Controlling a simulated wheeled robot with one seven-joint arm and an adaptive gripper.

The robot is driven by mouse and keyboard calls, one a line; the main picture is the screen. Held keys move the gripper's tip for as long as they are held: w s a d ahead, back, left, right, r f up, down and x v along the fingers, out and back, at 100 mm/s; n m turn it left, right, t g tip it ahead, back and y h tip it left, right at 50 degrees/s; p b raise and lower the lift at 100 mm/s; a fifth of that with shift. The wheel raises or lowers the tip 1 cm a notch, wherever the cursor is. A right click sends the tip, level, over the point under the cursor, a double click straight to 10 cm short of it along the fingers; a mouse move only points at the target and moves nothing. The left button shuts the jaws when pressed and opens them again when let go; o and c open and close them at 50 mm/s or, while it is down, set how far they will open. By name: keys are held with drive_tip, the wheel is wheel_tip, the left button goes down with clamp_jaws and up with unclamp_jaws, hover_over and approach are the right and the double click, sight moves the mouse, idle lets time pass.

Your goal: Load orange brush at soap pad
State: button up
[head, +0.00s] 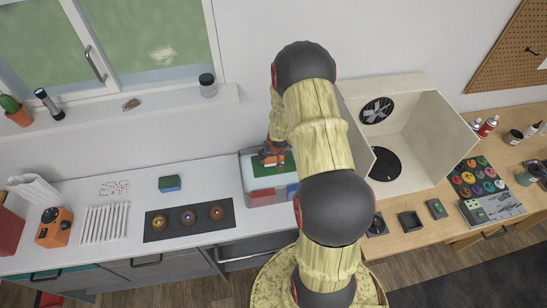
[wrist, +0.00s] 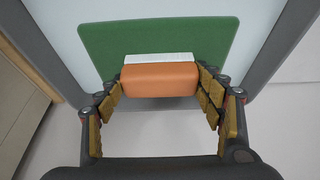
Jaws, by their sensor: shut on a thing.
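My gripper (wrist: 160,95) is shut on an orange brush (wrist: 160,80), with its fingers at both ends of the block. A white bristle strip (wrist: 158,58) shows along the brush's far side. The brush is over the green pad (wrist: 110,35), near its edge, in the wrist view; whether the bristles touch the pad I cannot tell. In the head view my gripper (head: 273,151) is at the grey tray (head: 244,170), over the green pad (head: 262,168). My arm hides the tray's right part.
A red pad (head: 262,197) and a blue pad (head: 281,193) lie in the tray's front. A blue-green sponge (head: 170,183) and a dark mat (head: 160,227) with round parts lie left. An open white booth (head: 425,140) stands right.

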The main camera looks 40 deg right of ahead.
drive_tip(key=shift+r+p, duration=3.4)
drive_tip(key=shift+r, duration=0.1)
